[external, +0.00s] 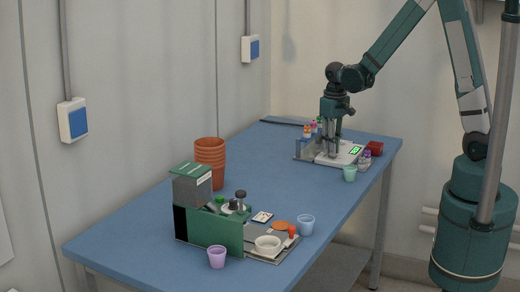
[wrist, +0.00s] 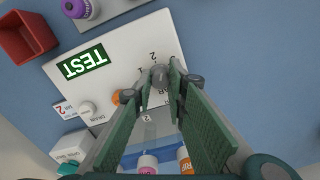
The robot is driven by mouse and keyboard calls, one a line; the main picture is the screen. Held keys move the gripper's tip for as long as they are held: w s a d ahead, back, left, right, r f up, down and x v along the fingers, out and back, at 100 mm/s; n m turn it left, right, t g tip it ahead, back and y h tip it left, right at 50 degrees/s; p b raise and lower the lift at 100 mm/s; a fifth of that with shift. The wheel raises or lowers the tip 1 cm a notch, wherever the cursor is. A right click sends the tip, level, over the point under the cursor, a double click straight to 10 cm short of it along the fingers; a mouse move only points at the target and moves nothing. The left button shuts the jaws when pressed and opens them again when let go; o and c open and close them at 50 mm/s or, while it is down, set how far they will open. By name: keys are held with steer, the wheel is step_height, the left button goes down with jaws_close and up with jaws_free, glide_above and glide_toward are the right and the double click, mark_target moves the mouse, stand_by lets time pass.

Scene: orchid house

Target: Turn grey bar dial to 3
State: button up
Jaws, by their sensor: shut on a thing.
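A white panel (wrist: 120,50) with a lit display reading TEST (wrist: 84,60) lies below my gripper in the wrist view. It also shows on the far end of the table in the external view (external: 346,158). A grey dial (wrist: 160,75) sits between my fingertips near the panel's edge, with printed marks "2" and "1" beside it. My gripper (wrist: 161,70) is shut on this dial; in the external view my gripper (external: 332,152) points straight down over the panel. The fingers cover part of the scale. I cannot tell which number the dial points to.
A red open box (wrist: 25,37) and a purple-capped bottle (wrist: 78,9) stand beside the panel. Several capped bottles (external: 307,131) stand at its other side. A mint cup (external: 350,174) is in front. The table's middle is clear; terracotta pots (external: 210,160) and a green machine (external: 208,228) stand farther off.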

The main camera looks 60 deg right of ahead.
steer(key=m, duration=0.5)
steer(key=shift+b, duration=0.35)
stand_by(0.3)
steer(key=o, duration=0.9)
steer(key=shift+r, duration=0.15)
steer(key=shift+r, duration=5.9)
